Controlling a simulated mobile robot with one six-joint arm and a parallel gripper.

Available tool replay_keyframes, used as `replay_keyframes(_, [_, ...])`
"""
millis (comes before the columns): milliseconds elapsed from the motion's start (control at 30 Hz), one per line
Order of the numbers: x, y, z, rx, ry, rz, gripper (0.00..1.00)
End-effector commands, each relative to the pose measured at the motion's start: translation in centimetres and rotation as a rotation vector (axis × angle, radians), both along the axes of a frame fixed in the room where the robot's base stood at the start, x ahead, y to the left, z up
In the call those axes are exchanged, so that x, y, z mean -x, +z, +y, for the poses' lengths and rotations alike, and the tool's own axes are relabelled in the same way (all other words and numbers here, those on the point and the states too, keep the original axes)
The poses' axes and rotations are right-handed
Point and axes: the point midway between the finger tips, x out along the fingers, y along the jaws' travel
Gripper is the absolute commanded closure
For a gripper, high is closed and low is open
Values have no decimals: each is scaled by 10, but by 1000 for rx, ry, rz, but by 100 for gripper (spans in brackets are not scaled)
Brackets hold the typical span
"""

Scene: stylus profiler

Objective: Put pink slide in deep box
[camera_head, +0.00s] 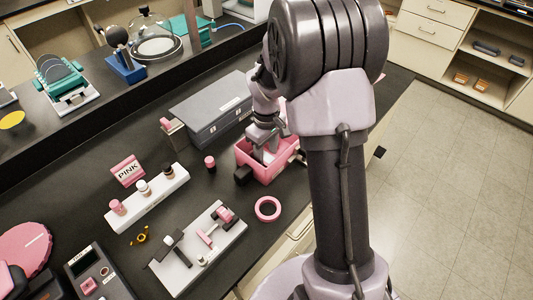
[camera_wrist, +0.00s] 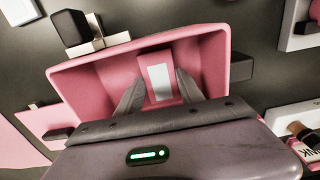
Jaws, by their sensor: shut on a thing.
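The pink deep box (camera_head: 262,172) stands on the black bench in the head view, and its open inside fills the middle of the wrist view (camera_wrist: 90,80). My gripper (camera_wrist: 160,78) is over the box opening, with its fingers reaching in between the walls. It is shut on the pink slide (camera_wrist: 160,95), which carries a white rectangle and stands between the two fingers. In the head view my gripper (camera_head: 268,140) is partly hidden by my arm. I cannot tell whether the slide touches the box floor.
A grey case (camera_head: 215,110) stands just behind the box. A pink tape ring (camera_head: 267,209), a small pink-topped jar (camera_head: 210,163) and a white rack with bottles (camera_head: 147,199) are nearby. A white tray with tools (camera_head: 198,250) lies in front. Black bench shows between them.

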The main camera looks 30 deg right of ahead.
Motion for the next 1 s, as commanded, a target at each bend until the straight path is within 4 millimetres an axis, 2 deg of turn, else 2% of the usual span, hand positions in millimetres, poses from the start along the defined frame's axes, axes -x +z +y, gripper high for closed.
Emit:
replay_keyframes(133, [0,-3,0,0,0,0,100])
replay_keyframes(167, [0,-4,0,0,0,0,54])
replay_keyframes(267, [0,-3,0,0,0,0,34])
replay_keyframes(533, [0,-2,0,0,0,0,34])
replay_keyframes(633, [0,7,0,0,0,-1,34])
replay_keyframes(900, [-1,83,0,0,-1,-2,34])
replay_keyframes(1000, [0,104,0,0,0,-2,34])
